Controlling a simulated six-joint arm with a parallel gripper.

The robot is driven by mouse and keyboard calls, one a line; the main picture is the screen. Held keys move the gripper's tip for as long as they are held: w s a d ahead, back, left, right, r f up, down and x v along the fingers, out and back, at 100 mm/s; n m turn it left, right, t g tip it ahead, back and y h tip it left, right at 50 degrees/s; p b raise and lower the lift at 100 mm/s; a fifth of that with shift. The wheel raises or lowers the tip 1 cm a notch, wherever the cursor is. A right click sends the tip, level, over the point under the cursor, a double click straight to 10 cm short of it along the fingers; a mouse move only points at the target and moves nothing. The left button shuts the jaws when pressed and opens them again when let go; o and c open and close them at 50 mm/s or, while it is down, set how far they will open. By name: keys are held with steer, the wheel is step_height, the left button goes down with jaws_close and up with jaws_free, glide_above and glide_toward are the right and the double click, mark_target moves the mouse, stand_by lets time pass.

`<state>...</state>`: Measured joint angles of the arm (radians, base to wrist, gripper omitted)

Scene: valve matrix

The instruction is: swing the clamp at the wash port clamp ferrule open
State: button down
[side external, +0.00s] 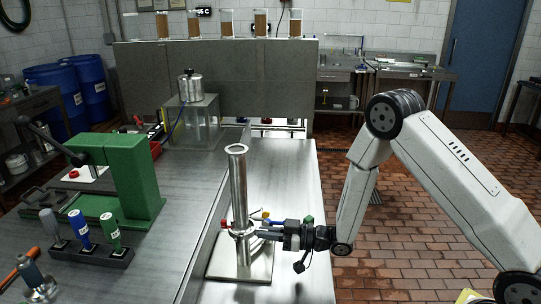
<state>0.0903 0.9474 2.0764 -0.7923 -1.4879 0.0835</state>
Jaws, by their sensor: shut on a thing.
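A tall metal pipe (239,180) stands upright on a square metal base plate (262,271) on the white bench. A clamp (241,230) sits around the pipe's lower part, with a red piece (225,224) on its left side. My gripper (262,234) reaches in from the right, level with the clamp, and is shut on a part at the clamp's right side. A small yellow-orange and a blue piece show just above the fingers. The exact part between the fingertips is too small to make out, and I cannot tell how far the clamp is open.
A green press (130,180) stands on the left metal bench. A rack (92,250) with several coloured-handled tools is in front of it. A clear tank (194,122) stands behind the pipe. The white bench right of the pipe is mostly clear.

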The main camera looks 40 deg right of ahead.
mark_target(252, 235)
steer(key=shift+s+a+m+t+h, duration=0.3)
steer(key=shift+s+m+t+h, duration=0.2)
steer(key=shift+m+t+h, duration=0.5)
steer(key=shift+s+a+m+t+h, duration=0.4)
steer(key=shift+m+h, duration=0.3)
steer(key=shift+h, duration=0.6)
steer(key=shift+s+a+m+t+h, duration=0.25)
steer(key=shift+m+h, duration=0.4)
steer(key=shift+h, duration=0.3)
steer(key=shift+s+a+m+t+h, duration=0.25)
steer(key=shift+m+h, duration=0.35)
steer(key=shift+h, duration=0.4)
steer(key=shift+s+a+m+t+h, duration=0.2)
steer(key=shift+s+a+m+h, duration=0.1)
steer(key=shift+m+h, duration=0.5)
steer(key=shift+h, duration=0.25)
steer(key=c, duration=0.8)
jaws_free()
steer(key=shift+o, duration=0.2)
steer(key=shift+s, duration=0.1)
steer(key=s, duration=0.7)
steer(key=shift+s+d, duration=0.2)
steer(key=shift+s, duration=0.1)
steer(key=shift+w, duration=0.15)
